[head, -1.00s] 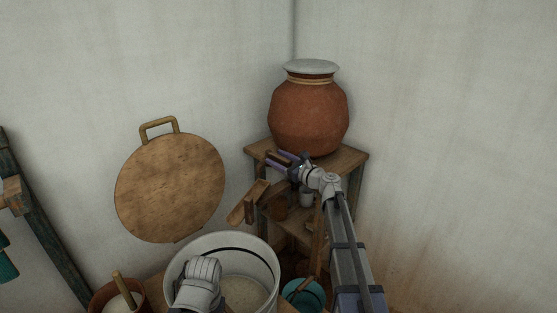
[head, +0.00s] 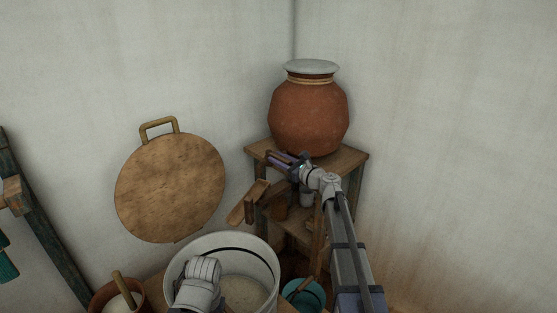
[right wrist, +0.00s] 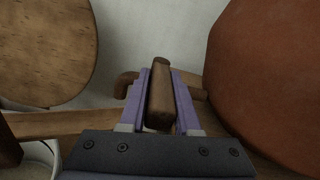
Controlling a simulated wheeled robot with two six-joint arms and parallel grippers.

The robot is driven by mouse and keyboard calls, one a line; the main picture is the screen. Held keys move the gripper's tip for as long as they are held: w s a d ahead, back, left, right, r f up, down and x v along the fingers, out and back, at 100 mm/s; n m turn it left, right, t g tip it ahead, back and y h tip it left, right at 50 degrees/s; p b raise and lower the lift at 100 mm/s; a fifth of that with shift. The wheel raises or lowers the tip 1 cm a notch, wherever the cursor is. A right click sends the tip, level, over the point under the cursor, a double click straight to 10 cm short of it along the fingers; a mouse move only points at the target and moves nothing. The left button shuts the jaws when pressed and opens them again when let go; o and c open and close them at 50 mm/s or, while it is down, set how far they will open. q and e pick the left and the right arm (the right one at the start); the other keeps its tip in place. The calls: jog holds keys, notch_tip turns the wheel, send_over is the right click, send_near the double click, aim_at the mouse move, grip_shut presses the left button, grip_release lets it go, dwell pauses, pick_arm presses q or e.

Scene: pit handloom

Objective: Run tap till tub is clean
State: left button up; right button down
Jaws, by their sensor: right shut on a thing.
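A clay pot (head: 308,118) with a pale lid stands on a wooden stand; it also fills the right of the right wrist view (right wrist: 275,75). My right gripper (head: 278,159) is beside the pot's lower left side. In the right wrist view its purple fingers are shut on a brown tap handle (right wrist: 160,98). A brown tap spout (right wrist: 124,84) shows to the left of the fingers. The white tub (head: 268,258) stands below, with a beige-grey inside. My left wrist covers part of the tub; its fingers do not show. No water stream is visible.
A round wooden board (head: 170,188) hangs on the left wall. A wooden trough-like piece (head: 248,203) is between tub and stand (head: 350,157). A teal bucket (head: 303,294) is right of the tub, and a brown pot (head: 105,298) left of it.

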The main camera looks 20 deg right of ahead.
aim_at(267, 156)
jog(key=shift+s+a, duration=0.1)
dwell(0.8)
jog(key=a+m+h, duration=0.1)
jog(key=m+h, duration=0.2)
jog(key=h, duration=0.2)
jog(key=a+m+t+h, duration=0.1)
jog(key=a+m+h, duration=0.1)
jog(key=m+h, duration=0.1)
jog(key=a+m+h, duration=0.1)
jog(key=m+h, duration=0.2)
jog(key=h, duration=0.3)
jog(key=shift+a+m+t+h, duration=0.15)
jog(key=shift+m+t+h, duration=0.15)
jog(key=shift+w+a+m+g+h, duration=0.2)
jog(key=shift+m+g+h, duration=0.35)
jog(key=shift+m+h, duration=0.35)
jog(key=shift+w+a+m+g+h, duration=0.1)
jog(key=shift+a+m+g+h, duration=0.15)
jog(key=shift+m+g+h, duration=0.6)
jog(key=shift+w+a+m+g+h, duration=0.1)
jog(key=shift+a+m+g+h, duration=0.25)
jog(key=shift+h, duration=0.9)
jog(key=shift+d+m, duration=0.15)
jog(key=shift+m, duration=0.15)
jog(key=c, duration=0.6)
grip_release()
